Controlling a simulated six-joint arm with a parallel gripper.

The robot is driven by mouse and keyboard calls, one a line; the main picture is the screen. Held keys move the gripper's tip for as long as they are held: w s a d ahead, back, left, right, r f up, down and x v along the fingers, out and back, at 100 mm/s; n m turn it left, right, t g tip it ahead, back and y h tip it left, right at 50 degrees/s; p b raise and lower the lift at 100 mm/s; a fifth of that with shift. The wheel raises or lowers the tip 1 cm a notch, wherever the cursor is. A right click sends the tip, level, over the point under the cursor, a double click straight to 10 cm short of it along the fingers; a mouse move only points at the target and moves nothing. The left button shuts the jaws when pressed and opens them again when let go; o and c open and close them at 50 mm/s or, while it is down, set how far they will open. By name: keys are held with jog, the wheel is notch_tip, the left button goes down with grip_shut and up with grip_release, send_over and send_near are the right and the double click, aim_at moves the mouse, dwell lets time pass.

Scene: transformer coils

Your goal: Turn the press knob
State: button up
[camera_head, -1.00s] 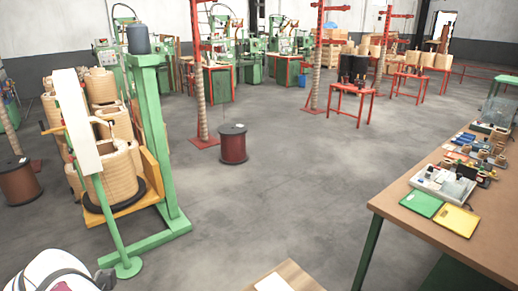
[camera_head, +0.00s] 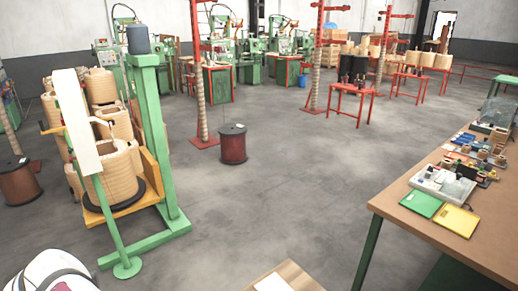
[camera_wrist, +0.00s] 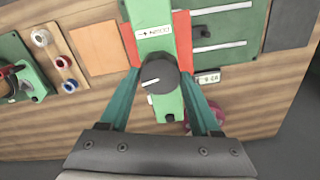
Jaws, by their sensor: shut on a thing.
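In the wrist view, a round black press knob (camera_wrist: 158,76) with a white pointer line sits on the front of a green press (camera_wrist: 150,14). The pointer faces left and slightly down. The press carries a white label above the knob and has red parts on either side. My gripper (camera_wrist: 159,82) has one teal finger on each side of the knob, and its jaws are closed on it. The exact contact at the fingertips is hard to see. The head view does not show my gripper or the knob.
In the wrist view, the wooden bench (camera_wrist: 90,118) holds a board with several small spools (camera_wrist: 58,62) at left and a green drawer unit (camera_wrist: 228,28) at right. A reddish object (camera_wrist: 206,118) is partly hidden behind the right finger. The head view shows a workbench (camera_head: 384,202) at right.

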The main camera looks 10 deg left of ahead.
jog(key=o, duration=1.4)
